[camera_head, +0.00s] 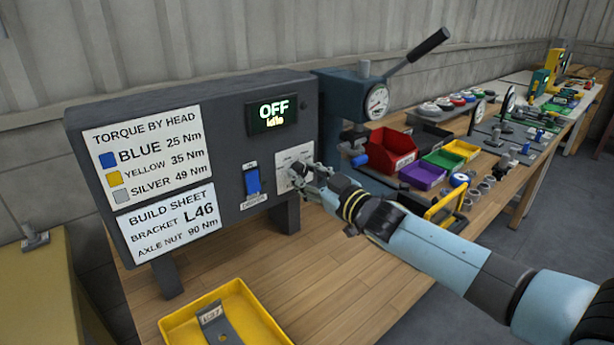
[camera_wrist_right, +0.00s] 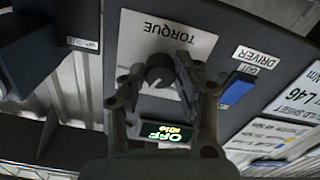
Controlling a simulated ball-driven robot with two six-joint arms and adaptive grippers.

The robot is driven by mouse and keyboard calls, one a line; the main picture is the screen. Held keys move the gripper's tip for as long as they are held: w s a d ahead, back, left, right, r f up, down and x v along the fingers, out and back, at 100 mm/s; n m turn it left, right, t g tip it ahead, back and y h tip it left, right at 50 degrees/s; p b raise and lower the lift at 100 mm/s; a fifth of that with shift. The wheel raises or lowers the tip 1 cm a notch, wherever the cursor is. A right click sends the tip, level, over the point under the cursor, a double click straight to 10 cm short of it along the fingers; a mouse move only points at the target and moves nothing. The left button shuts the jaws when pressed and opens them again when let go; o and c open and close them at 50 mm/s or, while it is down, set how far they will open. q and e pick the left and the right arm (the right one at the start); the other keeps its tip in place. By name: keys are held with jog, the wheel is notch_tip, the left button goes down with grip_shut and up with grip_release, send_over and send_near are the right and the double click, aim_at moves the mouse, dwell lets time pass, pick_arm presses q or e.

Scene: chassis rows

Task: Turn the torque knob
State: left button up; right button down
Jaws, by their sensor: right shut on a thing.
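The torque knob (camera_wrist_right: 160,70) is a dark round knob on a white plate labelled TORQUE (camera_wrist_right: 150,38) in the right wrist view. In the head view the plate (camera_head: 284,178) sits on the dark panel, right of a blue switch. My right gripper (camera_wrist_right: 162,78) has its fingers on either side of the knob and is shut on it. In the head view the right gripper (camera_head: 304,178) reaches the panel from the right and covers much of the knob. The display (camera_head: 272,115) above reads OFF, idle. My left gripper is not in view.
The blue driver switch (camera_head: 252,181) is close left of the knob. The panel (camera_head: 225,120) carries torque and build sheets. A yellow tray (camera_head: 262,318) with a bracket lies in front. A press (camera_head: 345,100) and red, purple, green and yellow bins stand to the right.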

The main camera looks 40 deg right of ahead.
jog(key=n+b, duration=0.1)
jog(key=n, duration=0.3)
jog(key=n+b, duration=0.2)
jog(key=n, duration=0.3)
jog(key=shift+d+n, duration=0.1)
jog(key=shift+n, duration=0.3)
jog(key=n+b, duration=0.1)
jog(key=n, duration=0.4)
jog(key=shift+b, duration=0.3)
jog(key=shift+r+n+b, duration=0.1)
jog(key=shift+n+b, duration=0.25)
jog(key=shift+n, duration=2.05)
jog(key=c, duration=0.9)
grip_release()
jog(key=shift+c, duration=0.2)
jog(key=shift+r, duration=0.1)
